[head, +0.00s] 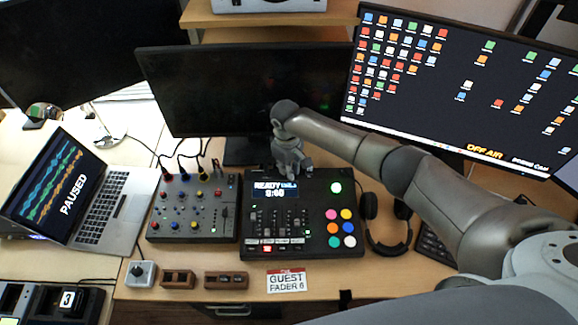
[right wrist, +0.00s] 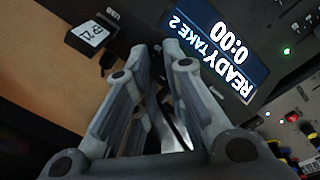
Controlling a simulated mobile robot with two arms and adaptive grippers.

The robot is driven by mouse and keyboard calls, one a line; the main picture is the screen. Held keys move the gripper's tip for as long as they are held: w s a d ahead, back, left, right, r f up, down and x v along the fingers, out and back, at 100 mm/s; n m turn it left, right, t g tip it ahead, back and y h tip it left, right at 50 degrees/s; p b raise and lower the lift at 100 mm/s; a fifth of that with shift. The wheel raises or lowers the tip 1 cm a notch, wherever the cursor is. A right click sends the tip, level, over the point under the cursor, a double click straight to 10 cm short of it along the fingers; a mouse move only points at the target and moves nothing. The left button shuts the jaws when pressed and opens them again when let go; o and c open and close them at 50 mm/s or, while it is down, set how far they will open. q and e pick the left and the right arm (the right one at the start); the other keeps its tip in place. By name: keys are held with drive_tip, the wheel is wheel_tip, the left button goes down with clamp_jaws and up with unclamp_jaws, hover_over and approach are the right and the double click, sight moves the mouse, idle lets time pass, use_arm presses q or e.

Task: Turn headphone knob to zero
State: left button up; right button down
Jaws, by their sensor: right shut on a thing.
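The black audio console (head: 312,254) lies flat on the desk, with a lit screen (head: 268,191) reading READY, faders and coloured pads. My right gripper (head: 291,172) reaches down to the console's top edge, just above and right of the screen. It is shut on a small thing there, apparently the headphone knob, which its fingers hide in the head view. In the right wrist view a shiny metallic piece (right wrist: 178,130) shows between the fingers, and the knob's mark cannot be read. The console screen (right wrist: 222,50) is beside the fingers there. My left gripper is not in view.
A grey mixer (head: 193,228) with cables stands left of the console, and a laptop (head: 105,205) further left. Black headphones (head: 387,247) lie on the right. A dark monitor (head: 225,95) stands close behind the gripper. A GUEST FADER card (head: 286,281) lies in front.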

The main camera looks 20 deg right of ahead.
drive_tip(key=n, duration=0.5)
drive_tip(key=shift+n, duration=0.3)
drive_tip(key=shift+d+n+y, duration=0.1)
drive_tip(key=shift+n+y, duration=0.2)
drive_tip(key=shift+n, duration=2)
drive_tip(key=c, duration=1.4)
unclamp_jaws()
drive_tip(key=shift+r, duration=0.1)
drive_tip(key=r, duration=1.2)
drive_tip(key=shift+s, duration=0.3)
drive_tip(key=shift+f, duration=0.1)
